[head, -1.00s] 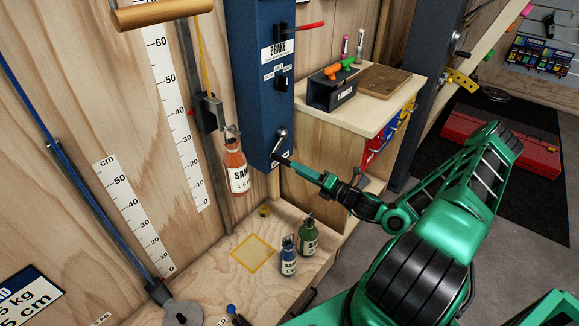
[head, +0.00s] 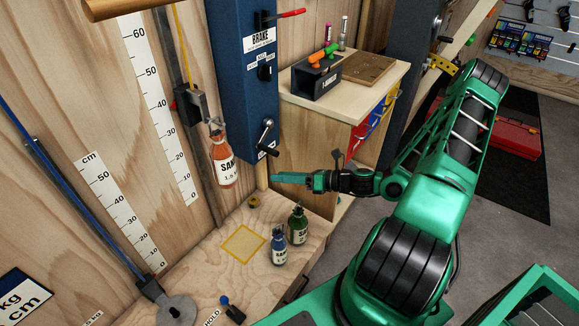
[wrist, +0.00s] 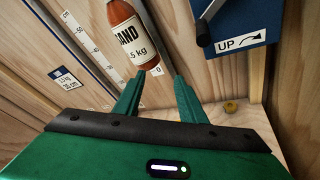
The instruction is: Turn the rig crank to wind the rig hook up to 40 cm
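The rig crank (head: 265,136) is on the lower front of the blue rig post (head: 243,75), its arm hanging down; its black handle (wrist: 203,34) shows at the top of the wrist view. The rig hook (head: 216,123) carries an orange sand bottle (head: 222,160), which hangs clear of the bench. The red pointer (head: 173,104) is at about the 40 mark on the taller scale (head: 160,100). My gripper (head: 275,178) is below the crank, apart from it. In the wrist view its fingers (wrist: 160,76) are spread with nothing between them.
A blue bottle (head: 279,247) and a green bottle (head: 297,223) stand on the bench beside a yellow-outlined square (head: 243,245). The red brake lever (head: 290,13) is higher on the post. A wooden cabinet (head: 300,150) stands to the right.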

